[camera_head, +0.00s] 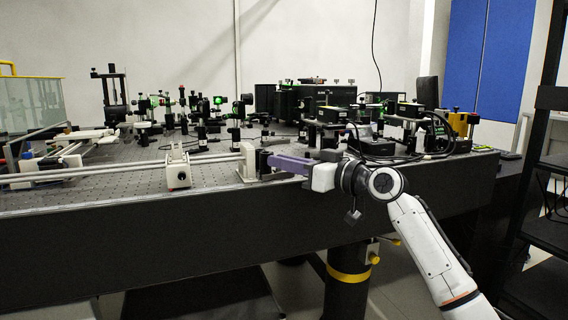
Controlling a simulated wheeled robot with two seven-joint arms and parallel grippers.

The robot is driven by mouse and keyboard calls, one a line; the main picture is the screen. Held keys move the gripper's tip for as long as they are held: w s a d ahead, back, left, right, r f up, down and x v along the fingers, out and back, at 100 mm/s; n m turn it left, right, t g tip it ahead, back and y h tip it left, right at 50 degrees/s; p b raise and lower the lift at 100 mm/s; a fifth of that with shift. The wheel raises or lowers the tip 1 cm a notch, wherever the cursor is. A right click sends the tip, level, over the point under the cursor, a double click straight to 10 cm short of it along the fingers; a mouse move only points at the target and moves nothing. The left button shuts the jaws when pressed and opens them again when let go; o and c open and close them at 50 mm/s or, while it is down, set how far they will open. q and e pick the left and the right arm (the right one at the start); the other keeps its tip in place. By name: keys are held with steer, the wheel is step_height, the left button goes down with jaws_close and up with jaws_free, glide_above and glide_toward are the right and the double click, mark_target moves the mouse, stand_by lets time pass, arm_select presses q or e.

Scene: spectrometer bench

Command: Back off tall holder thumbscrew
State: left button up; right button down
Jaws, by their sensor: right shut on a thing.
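My right gripper (268,162), with purple fingers, reaches left along the front edge of the bench. It is shut at the right side of a pale upright holder (247,161), which stands at the end of the long rails. The thumbscrew cannot be made out; the fingers and a small dark part cover the spot, so I take it to be between them. My left gripper is not in view.
Two long metal rails (110,171) run along the front left of the perforated black bench (100,240). Several optics mounts on posts crowd the bench behind. A tall black stand (112,90) is at the back left. Cables and black boxes (372,146) lie right of my gripper.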

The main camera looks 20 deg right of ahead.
steer(key=c, duration=1.7)
jaws_free()
steer(key=shift+c, duration=0.2)
steer(key=shift+s+d, duration=0.1)
steer(key=v, duration=1)
steer(key=shift+p, duration=0.35)
